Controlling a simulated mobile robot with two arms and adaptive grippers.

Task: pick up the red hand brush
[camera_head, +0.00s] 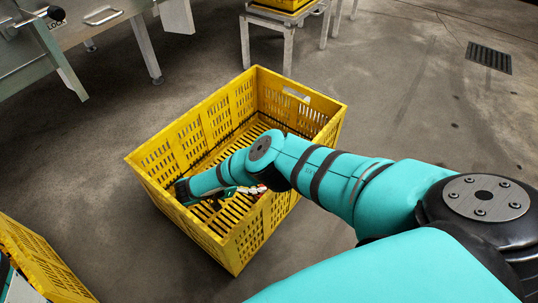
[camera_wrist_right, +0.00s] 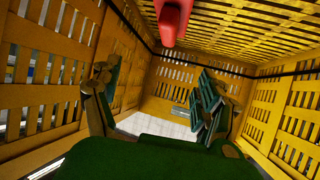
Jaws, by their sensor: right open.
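The red hand brush (camera_wrist_right: 172,20) shows only in part in the right wrist view, as a smooth red end at the top edge, with the rest out of frame. My right gripper (camera_wrist_right: 155,82) is open and empty inside the yellow crate, its two fingers wide apart. The red end is above the gap between the fingers in the picture and apart from them. In the head view my right arm reaches down into the yellow crate (camera_head: 165,195) and hides much of its inside. Small red and white bits (camera_head: 259,188) show beside the arm there; I cannot tell what they are. My left gripper is not in view.
The crate's slatted walls stand close around my right gripper. A second yellow crate (camera_head: 40,262) is at the lower left. A metal machine (camera_head: 75,35) stands at the upper left, and a stand with a yellow crate (camera_head: 285,5) behind. The floor at the right is clear.

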